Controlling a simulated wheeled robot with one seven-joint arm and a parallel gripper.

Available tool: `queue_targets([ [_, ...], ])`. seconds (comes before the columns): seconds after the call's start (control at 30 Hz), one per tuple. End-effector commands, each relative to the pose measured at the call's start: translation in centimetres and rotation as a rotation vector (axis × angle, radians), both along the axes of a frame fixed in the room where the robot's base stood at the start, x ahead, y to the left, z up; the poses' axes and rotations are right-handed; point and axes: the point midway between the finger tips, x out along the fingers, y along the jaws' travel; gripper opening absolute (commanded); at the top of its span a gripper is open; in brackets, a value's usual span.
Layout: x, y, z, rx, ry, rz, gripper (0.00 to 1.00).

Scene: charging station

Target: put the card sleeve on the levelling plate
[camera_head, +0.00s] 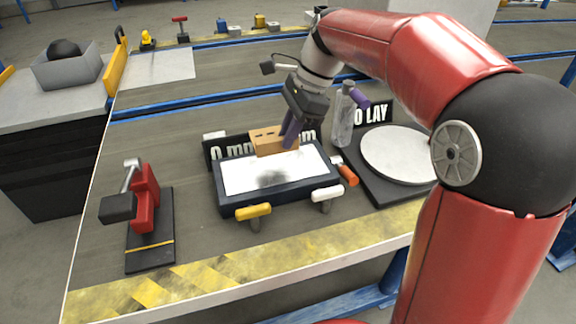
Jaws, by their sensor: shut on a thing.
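The card sleeve (268,140) is a tan block with dark slots along its top. My gripper (290,138), with purple fingers, is shut on its right end. The levelling plate (240,181) appears to be the white rectangular plate in a dark frame, with a yellow and a white handle at its front. The sleeve shows over the plate's back edge, in front of a black sign. I cannot tell whether the sleeve touches the plate. The fingers hide part of the sleeve's right end.
A round white disc (395,155) on a black base stands to the right, with a clear bottle (343,118) behind. An orange-handled tool (346,173) lies beside the plate. A red clamp device (146,200) stands on the left. Striped tape (200,278) marks the front edge.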

Motion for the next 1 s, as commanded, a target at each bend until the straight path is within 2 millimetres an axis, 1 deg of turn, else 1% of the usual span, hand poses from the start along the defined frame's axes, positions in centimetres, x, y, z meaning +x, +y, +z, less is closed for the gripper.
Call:
queue_targets([
  [0.03, 0.0, 0.0, -1.4, 0.0, 0.003, 0.001, 0.0],
  [0.1, -0.1, 0.0, -2.5, 0.0, 0.003, 0.002, 0.0],
  [0.37, 0.0, 0.0, -4.4, 0.0, 0.0, 0.0, 0.0],
  [0.5, 0.0, 0.0, -6.6, 0.0, 0.002, 0.001, 0.0],
  [0.6, 0.0, 0.0, -7.8, 0.0, 0.001, 0.001, 0.0],
  [0.97, 0.0, 0.0, -8.2, 0.0, 0.0, 0.001, 0.0],
  [1.0, 0.0, 0.0, -8.3, 0.0, 0.0, 0.001, 0.15],
])
